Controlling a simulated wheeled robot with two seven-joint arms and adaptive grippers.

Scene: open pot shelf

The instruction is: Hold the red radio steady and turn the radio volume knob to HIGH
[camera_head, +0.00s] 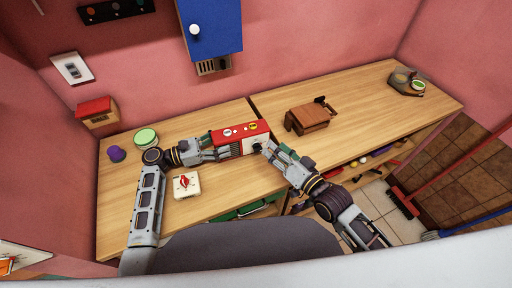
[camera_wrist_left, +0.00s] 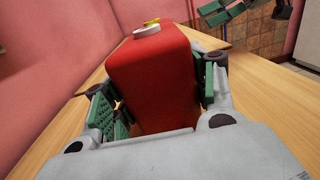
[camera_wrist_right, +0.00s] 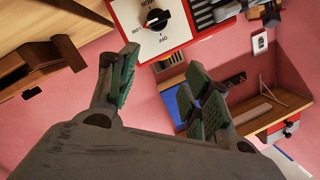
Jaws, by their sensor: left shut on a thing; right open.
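The red radio (camera_head: 240,130) stands on the wooden table, with a white front carrying the dark volume knob (camera_head: 257,147). My left gripper (camera_head: 217,153) is shut on the radio's left end. In the left wrist view its green-padded fingers lie on either side of the red body (camera_wrist_left: 155,75). My right gripper (camera_head: 270,150) is open and empty, close in front of the knob. In the right wrist view the black knob (camera_wrist_right: 156,20) is beyond the fingers, apart from them, among OFF, LOW and HIGH labels.
A brown wooden object (camera_head: 308,117) stands right of the radio. A white card-like block (camera_head: 186,185) lies near my left arm. A green-topped round thing (camera_head: 146,138) and a purple object (camera_head: 116,154) are at the left. The table's right half is mostly clear.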

